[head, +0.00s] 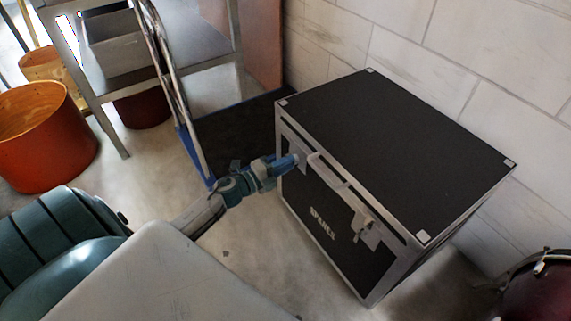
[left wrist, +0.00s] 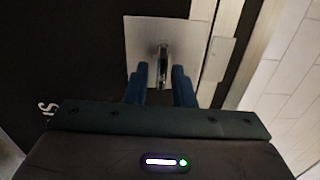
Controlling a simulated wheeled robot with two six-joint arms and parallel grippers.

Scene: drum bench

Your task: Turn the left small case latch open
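The black case (head: 400,130) with metal edges stands on the floor against the wall, lid closed. Its left small case latch (head: 301,158) is on the front face near the left corner, partly hidden by my gripper. In the left wrist view the latch (left wrist: 162,62) is a narrow metal tab standing out from a square plate (left wrist: 195,48). My left gripper (head: 292,162) is at this latch. Its two blue fingers (left wrist: 160,72) are parted on either side of the tab, with a narrow gap visible. My right gripper is out of view.
A second latch (head: 366,228) is on the right part of the case front. A metal cart (head: 185,110) with blue base stands left of the case, near a shelf (head: 120,85). Orange drums (head: 45,135) are far left, and a dark red drum (head: 540,290) is lower right.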

